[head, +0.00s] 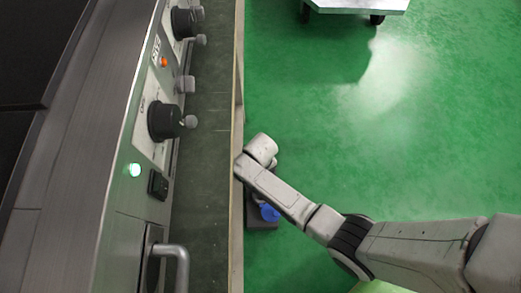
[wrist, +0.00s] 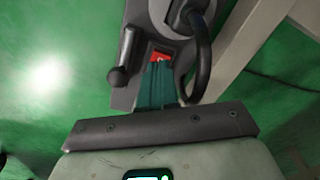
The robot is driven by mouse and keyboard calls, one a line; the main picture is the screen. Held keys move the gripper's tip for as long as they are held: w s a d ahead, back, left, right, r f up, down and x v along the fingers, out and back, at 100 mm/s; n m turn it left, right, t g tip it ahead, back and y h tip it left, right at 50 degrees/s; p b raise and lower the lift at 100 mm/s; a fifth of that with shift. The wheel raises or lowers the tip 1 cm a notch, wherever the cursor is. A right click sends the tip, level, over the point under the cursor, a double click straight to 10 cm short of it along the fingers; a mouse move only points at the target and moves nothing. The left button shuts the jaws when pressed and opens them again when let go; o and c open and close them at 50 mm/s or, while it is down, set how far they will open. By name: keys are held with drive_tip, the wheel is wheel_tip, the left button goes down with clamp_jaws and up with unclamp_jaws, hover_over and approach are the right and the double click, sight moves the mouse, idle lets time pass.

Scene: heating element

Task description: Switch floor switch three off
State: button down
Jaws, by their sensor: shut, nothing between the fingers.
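In the wrist view a dark grey box (wrist: 122,97) has a small red switch (wrist: 161,56) with a pale mark on it. I cannot read a number there, so I cannot tell which floor switch it is. My gripper (wrist: 158,66) has teal fingers that are shut and empty. Their tips are at the near edge of the red switch and overlap it in the picture. I cannot tell whether they touch it. In the head view my arm hides the fingers and most of the box; a dark piece with a blue part (head: 269,212) shows beside the arm.
A black lever (wrist: 123,58) and a thick black cable (wrist: 202,60) flank the switch. A pale beam (wrist: 255,35) stands to the right. Green floor (head: 320,130) is open at right.

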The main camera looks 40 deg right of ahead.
drive_tip(key=shift+f+b, duration=0.8)
drive_tip(key=shift+f, duration=0.3)
idle(1.0)
wheel_tip(320, 180, up, 7)
drive_tip(key=p, duration=0.7)
drive_tip(key=shift+p, duration=0.3)
idle(0.5)
drive_tip(key=s+d+r+t, duration=0.1)
drive_tip(key=s+d+r, duration=0.3)
drive_tip(key=s+r, duration=0.55)
drive_tip(key=s+d+r, duration=0.4)
drive_tip(key=s+r, duration=0.3)
drive_tip(key=r, duration=0.5)
wheel_tip(320, 180, up, 28)
drive_tip(key=p, duration=2.7)
drive_tip(key=shift+r+n+p, duration=0.25)
drive_tip(key=shift+n+p, duration=0.1)
drive_tip(key=shift+n, duration=0.05)
drive_tip(key=shift+a, duration=0.1)
